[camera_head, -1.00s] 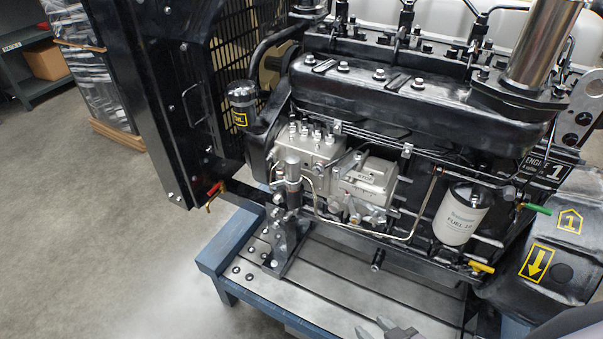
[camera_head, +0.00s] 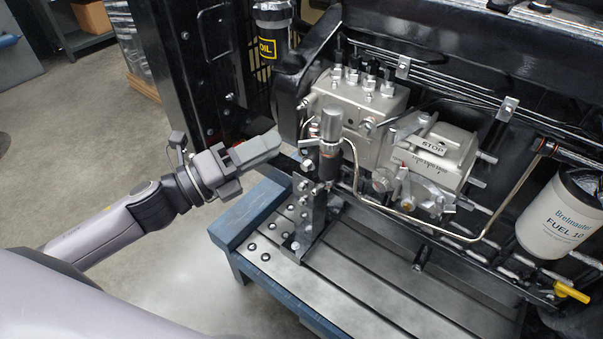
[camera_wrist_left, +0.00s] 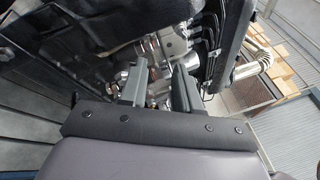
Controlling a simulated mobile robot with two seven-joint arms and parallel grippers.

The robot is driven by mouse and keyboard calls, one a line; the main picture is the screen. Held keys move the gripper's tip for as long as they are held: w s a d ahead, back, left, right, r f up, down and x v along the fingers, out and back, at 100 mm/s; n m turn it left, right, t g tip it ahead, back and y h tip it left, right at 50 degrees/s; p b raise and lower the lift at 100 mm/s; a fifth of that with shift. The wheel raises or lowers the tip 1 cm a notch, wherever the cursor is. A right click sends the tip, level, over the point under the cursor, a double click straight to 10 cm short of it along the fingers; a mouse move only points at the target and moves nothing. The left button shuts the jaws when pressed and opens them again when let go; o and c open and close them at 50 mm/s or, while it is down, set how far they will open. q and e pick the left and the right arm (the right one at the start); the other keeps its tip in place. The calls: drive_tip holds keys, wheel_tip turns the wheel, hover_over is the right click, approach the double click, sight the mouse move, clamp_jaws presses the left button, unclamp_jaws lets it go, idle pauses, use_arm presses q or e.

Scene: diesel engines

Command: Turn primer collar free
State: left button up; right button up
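The hand primer (camera_head: 329,145) stands upright in the head view, a grey cylinder with a collar partway down and a black body, beside the silver injection pump (camera_head: 360,105). A black bracket stands below it. My left gripper (camera_head: 272,148) is just left of the primer, pointing right, with a visible gap between them. In the left wrist view its two fingers (camera_wrist_left: 160,85) are apart, with blurred silver engine parts beyond; I cannot tell which part is the primer. My right gripper is not in view.
The blue engine stand (camera_head: 245,215) with its slatted metal top lies below the primer. The black oil filler (camera_head: 271,30) and radiator frame stand behind the gripper. A white fuel filter (camera_head: 562,215) and yellow valve handle (camera_head: 571,291) are at the right. Open floor lies left.

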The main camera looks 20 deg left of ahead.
sight(301, 143)
use_arm(q)
drive_tip(key=shift+w+d+r+m+g+h+b, duration=0.15)
drive_tip(key=shift+w+d+m+g+h+b, duration=0.55)
drive_tip(key=shift+m, duration=1.95)
drive_tip(key=shift+d+r+m+g+h+p, duration=0.15)
drive_tip(key=shift+d+m+g, duration=1.05)
drive_tip(key=shift+m, duration=1.5)
drive_tip(key=shift+w+d+r+m+g+h+b, duration=0.3)
drive_tip(key=shift+d+m+g, duration=0.65)
drive_tip(key=shift+m, duration=1.7)
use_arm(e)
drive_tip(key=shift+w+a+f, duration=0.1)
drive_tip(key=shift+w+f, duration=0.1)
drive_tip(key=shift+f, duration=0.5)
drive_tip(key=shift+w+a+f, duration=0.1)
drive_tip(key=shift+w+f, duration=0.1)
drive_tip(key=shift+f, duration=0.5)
use_arm(q)
drive_tip(key=shift+f, duration=0.15)
clamp_jaws()
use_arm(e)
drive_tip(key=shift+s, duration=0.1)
